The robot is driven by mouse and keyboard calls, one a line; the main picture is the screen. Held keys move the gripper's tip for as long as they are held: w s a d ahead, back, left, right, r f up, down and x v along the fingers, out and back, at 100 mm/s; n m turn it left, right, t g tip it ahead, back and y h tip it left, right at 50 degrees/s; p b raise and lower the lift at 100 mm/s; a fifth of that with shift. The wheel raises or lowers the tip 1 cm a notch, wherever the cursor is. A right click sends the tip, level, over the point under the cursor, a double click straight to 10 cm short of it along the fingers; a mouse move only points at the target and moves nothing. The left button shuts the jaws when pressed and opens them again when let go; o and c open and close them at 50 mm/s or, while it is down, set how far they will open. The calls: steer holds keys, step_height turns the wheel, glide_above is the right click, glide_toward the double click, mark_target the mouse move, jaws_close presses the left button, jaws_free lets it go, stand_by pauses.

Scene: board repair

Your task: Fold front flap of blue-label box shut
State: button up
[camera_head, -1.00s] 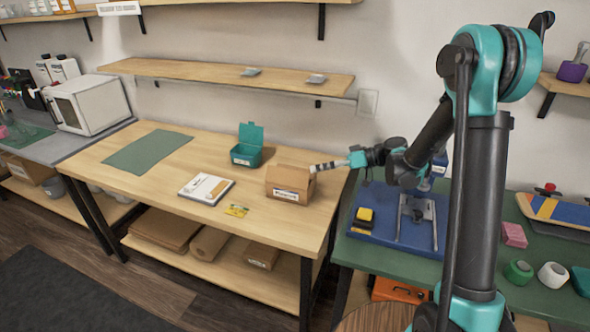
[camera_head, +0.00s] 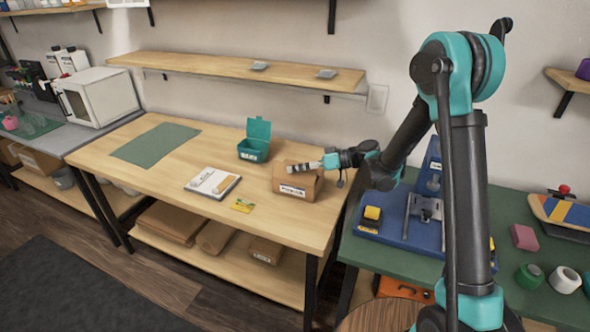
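The brown cardboard box (camera_head: 308,190) stands near the right end of the wooden workbench, with a small label (camera_head: 292,191) on its front face. My gripper (camera_head: 291,168) reaches in from the right and lies level across the top of the box, its tips near the upper front edge. The fingers look like one narrow bar, together, with nothing seen between them. The gripper covers part of the box top, so I cannot tell how each flap stands or whether the fingers touch one.
An open teal box (camera_head: 253,150) stands behind and left of the cardboard box. A white booklet (camera_head: 212,183) and a yellow packet (camera_head: 243,206) lie to its left, with a green mat (camera_head: 156,144) beyond. A blue fixture (camera_head: 395,225) stands on the green table at right.

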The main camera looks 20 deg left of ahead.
steer(key=shift+s+a+f, duration=0.1)
steer(key=shift+a, duration=0.3)
jaws_close()
steer(key=shift+w+f+m+g, duration=0.25)
steer(key=shift+w+m+g, duration=0.15)
steer(key=shift+m, duration=0.3)
steer(key=shift+w+f+m+g+y, duration=0.25)
steer(key=shift+f+m+g+y, duration=0.1)
steer(key=shift+m, duration=0.35)
steer(key=shift+w+f+m+g+y, duration=0.25)
steer(key=shift+m+g, duration=0.1)
steer(key=shift+m, duration=0.35)
